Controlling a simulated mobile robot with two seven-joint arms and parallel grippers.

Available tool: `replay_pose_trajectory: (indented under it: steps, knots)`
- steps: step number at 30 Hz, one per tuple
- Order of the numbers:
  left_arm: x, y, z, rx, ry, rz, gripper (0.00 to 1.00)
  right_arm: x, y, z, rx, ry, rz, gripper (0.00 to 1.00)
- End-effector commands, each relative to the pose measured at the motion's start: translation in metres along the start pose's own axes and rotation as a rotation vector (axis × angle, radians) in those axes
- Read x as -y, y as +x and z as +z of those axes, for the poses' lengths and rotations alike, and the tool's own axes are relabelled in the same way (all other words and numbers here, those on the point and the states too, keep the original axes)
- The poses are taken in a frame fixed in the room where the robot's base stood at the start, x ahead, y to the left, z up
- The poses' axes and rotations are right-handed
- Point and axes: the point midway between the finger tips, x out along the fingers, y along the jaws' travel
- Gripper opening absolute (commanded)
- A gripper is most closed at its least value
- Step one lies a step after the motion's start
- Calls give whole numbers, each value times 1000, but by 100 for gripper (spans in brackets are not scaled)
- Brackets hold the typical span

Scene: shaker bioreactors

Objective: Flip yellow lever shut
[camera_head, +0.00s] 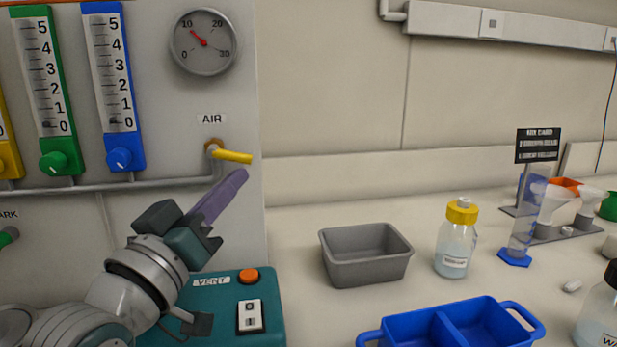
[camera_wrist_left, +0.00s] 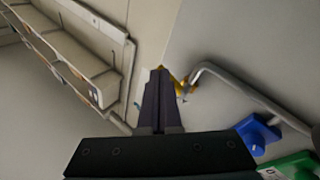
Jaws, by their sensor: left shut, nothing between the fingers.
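The yellow lever (camera_head: 233,157) sits on the pipe below the AIR label and points right, slightly downward. Its brass pivot (camera_head: 212,146) is at the pipe's upper end. My left gripper (camera_head: 241,175) is shut and empty, its purple fingers pointing up and right, with the tips just below the lever. I cannot tell whether they touch it. In the left wrist view the shut fingers (camera_wrist_left: 158,72) end beside a yellow part of the lever (camera_wrist_left: 183,84), which they partly hide. My right gripper is not in view.
A pressure gauge (camera_head: 203,42) and blue (camera_head: 118,70) and green (camera_head: 47,75) flowmeters are on the panel. A teal VENT box (camera_head: 215,290) stands below my left arm. A grey bin (camera_head: 366,274), a yellow-capped bottle (camera_head: 456,240) and a blue tray (camera_head: 400,330) stand on the bench.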

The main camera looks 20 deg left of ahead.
Motion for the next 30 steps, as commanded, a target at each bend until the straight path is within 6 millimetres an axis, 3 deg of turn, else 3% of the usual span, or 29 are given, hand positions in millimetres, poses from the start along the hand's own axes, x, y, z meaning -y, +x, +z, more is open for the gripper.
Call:
replay_pose_trajectory:
  steps: [6,10,26,30]
  knots:
    - [0,-39,2,4,-1,-2,0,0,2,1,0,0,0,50]
    - [0,-54,1,3,-1,-1,0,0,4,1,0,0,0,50]
    - [0,-59,0,2,-1,0,0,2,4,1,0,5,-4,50]
    - [-4,-56,-8,1,-1,0,0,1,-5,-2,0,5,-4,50]
